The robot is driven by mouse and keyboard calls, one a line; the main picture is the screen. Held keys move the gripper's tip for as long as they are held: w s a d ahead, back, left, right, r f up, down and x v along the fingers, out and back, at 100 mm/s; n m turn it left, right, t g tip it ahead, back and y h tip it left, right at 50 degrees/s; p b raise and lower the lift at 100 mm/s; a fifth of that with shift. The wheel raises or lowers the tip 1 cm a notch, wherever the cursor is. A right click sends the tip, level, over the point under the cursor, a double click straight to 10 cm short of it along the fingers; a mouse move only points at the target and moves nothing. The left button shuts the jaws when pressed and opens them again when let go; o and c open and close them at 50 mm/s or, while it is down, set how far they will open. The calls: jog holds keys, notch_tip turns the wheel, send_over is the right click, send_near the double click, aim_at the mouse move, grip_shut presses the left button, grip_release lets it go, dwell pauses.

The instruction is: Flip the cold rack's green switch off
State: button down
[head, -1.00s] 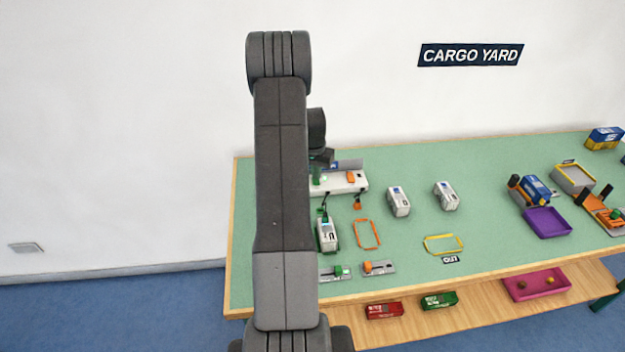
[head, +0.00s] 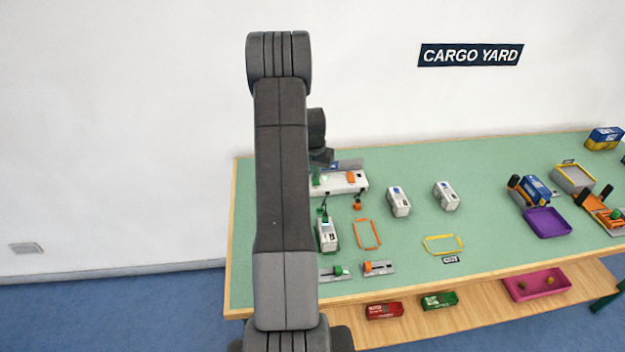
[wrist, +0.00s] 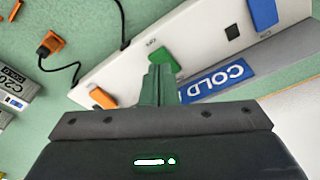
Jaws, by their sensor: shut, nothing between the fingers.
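The cold rack is a white strip (wrist: 130,58) with a blue COLD sign (wrist: 217,82) along its edge. The rack (head: 335,186) stands at the back left of the table in the head view, partly behind my arm. Its green switch (wrist: 164,59) sits between an orange switch (wrist: 98,97) and a blue switch (wrist: 262,12) in the wrist view. My gripper (wrist: 160,74) is shut and empty, with its fingertips right at the green switch's near edge. I cannot tell whether they touch. In the head view my arm hides most of the gripper.
An orange plug and black cable (wrist: 52,42) run from the rack. A white-and-green container (head: 327,234) stands in front of it, with two white containers (head: 399,202) to the right. Two sliders (head: 378,267) lie at the front edge. The wall is close behind.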

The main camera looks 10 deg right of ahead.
jog(key=shift+f+b, duration=0.7)
jog(key=shift+f, duration=0.2)
dwell(0.7)
jog(key=shift+r+p, duration=1.6)
jog(key=shift+r, duration=2)
jog(key=shift+f, duration=0.1)
notch_tip(320, 180, down, 7)
jog(key=b, duration=0.3)
jog(key=shift+f, duration=0.1)
jog(key=shift+r, duration=0.2)
jog(key=shift+r, duration=0.15)
